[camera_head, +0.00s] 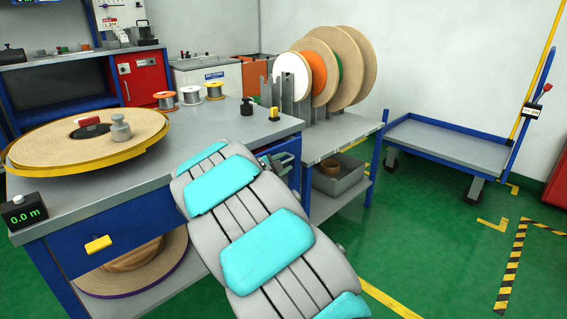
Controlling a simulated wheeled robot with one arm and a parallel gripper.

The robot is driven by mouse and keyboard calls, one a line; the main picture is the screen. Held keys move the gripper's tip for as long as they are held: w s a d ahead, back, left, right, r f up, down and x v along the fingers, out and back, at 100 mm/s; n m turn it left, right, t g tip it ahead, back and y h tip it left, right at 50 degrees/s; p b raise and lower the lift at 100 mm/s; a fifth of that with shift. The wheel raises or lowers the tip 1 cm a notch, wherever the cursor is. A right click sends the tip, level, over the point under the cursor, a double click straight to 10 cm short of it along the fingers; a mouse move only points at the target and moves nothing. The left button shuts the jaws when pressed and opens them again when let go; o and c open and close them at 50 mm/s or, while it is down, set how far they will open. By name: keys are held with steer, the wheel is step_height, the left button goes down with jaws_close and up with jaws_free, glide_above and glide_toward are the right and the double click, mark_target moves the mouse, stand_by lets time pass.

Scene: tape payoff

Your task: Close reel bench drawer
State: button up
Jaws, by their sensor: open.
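The reel bench (215,130) has a grey top and blue sides and fills the left and middle. A blue drawer front (140,232) with a yellow handle (97,243) is under its front edge. It looks about level with the bench front, but I cannot tell whether it is fully shut. My grey and turquoise arm covers the right part of the bench front. What looks like my gripper (277,161) shows partly behind the arm, by the bench's right corner, apart from the yellow handle. Its jaws are open; the arm hides most of it and whatever is beside it.
A large tape reel (45,143), a black display box (23,211) and several small spools are on the bench. A shelf (345,137) with upright reels stands at the right, a blue cart (440,142) beyond. Green floor is clear at lower right.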

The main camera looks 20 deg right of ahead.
steer(key=shift+w+d, duration=0.1)
steer(key=shift+w, duration=0.05)
jaws_close()
stand_by(0.4)
stand_by(1.0)
